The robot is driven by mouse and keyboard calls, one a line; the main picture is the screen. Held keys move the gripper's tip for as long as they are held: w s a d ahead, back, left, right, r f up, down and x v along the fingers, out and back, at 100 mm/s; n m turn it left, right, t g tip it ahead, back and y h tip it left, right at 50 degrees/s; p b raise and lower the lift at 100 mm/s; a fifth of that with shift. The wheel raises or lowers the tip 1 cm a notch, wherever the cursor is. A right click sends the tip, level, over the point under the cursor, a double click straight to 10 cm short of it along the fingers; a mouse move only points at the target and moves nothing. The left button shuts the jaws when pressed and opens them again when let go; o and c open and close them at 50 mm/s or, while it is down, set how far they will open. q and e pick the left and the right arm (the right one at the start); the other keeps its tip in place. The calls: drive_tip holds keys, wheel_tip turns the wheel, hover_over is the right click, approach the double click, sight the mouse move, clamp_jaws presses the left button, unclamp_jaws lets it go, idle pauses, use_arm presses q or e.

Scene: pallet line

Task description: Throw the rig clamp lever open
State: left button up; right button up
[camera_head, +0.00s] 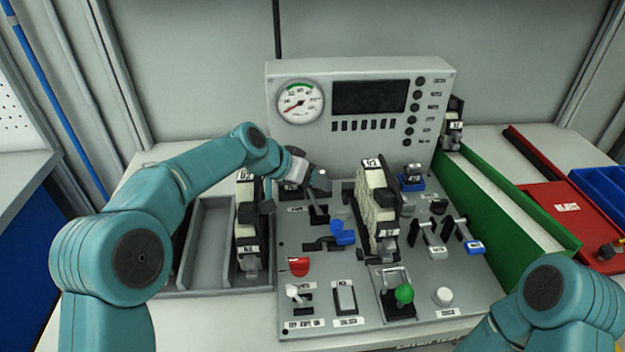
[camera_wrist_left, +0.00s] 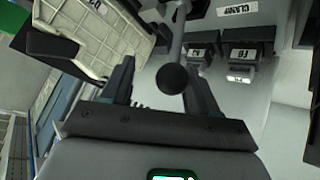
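The clamp lever, a grey shaft with a black ball knob (camera_head: 321,180), stands up from the grey test panel near a small white label. In the left wrist view the knob (camera_wrist_left: 173,79) appears between my left gripper's two dark fingers, closer to the right one. A label reading CLAMP shows past the shaft. My left gripper (camera_wrist_left: 158,72) is open, with a gap between its fingers; in the head view it (camera_head: 297,187) is beside the lever's knob. I cannot tell whether a finger touches the knob. My right gripper is out of view; only part of that arm shows at lower right.
Pale labelled blocks stand close by, one left of the lever (camera_head: 248,215) and one right (camera_head: 375,205). The gauge console (camera_head: 370,100) rises behind.

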use_arm(q)
drive_tip(key=b+v, duration=0.1)
drive_tip(key=v, duration=1.5)
drive_tip(key=shift+s, duration=0.1)
